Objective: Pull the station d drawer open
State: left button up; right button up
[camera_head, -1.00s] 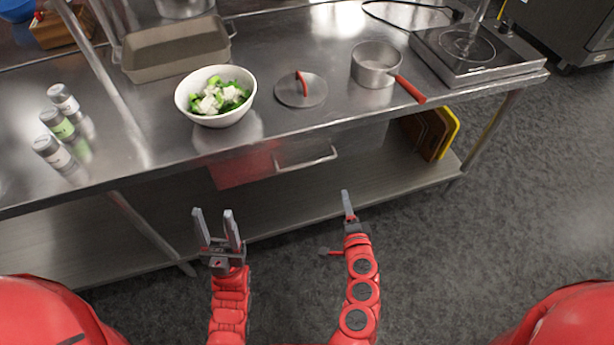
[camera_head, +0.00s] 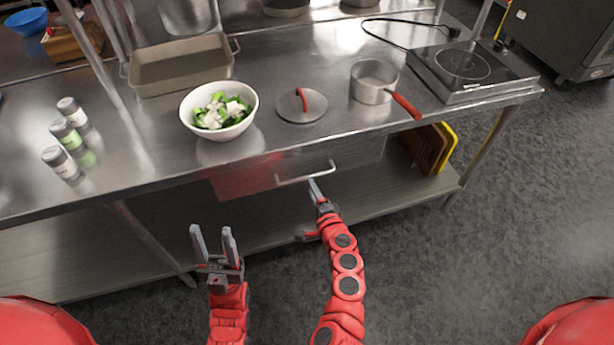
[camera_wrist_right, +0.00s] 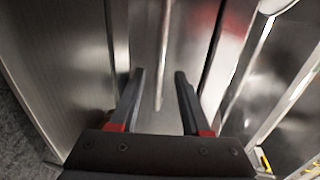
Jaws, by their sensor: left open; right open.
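The drawer (camera_head: 345,157) is a steel front under the worktop, with a pale bar handle (camera_head: 306,175) across it. It looks shut, its front close under the table edge. My right gripper (camera_head: 315,188) is just below and in front of the handle. In the right wrist view the open fingers (camera_wrist_right: 160,80) point at the drawer front, with the handle bar (camera_wrist_right: 168,60) running between them in the picture; I cannot tell whether they touch it. My left gripper (camera_head: 212,232) is open and empty, apart from the table, lower left of the drawer.
On the steel worktop (camera_head: 330,85) stand a bowl of vegetables (camera_head: 219,110), a lid (camera_head: 301,105), a red-handled pan (camera_head: 373,82), an induction hob (camera_head: 465,68) and several shakers (camera_head: 68,140). Cutting boards (camera_head: 437,147) stand on the lower shelf (camera_head: 390,187). The floor in front is clear.

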jog(key=shift+b+x, duration=0.5)
jog(key=shift+x, duration=2.55)
grip_shut()
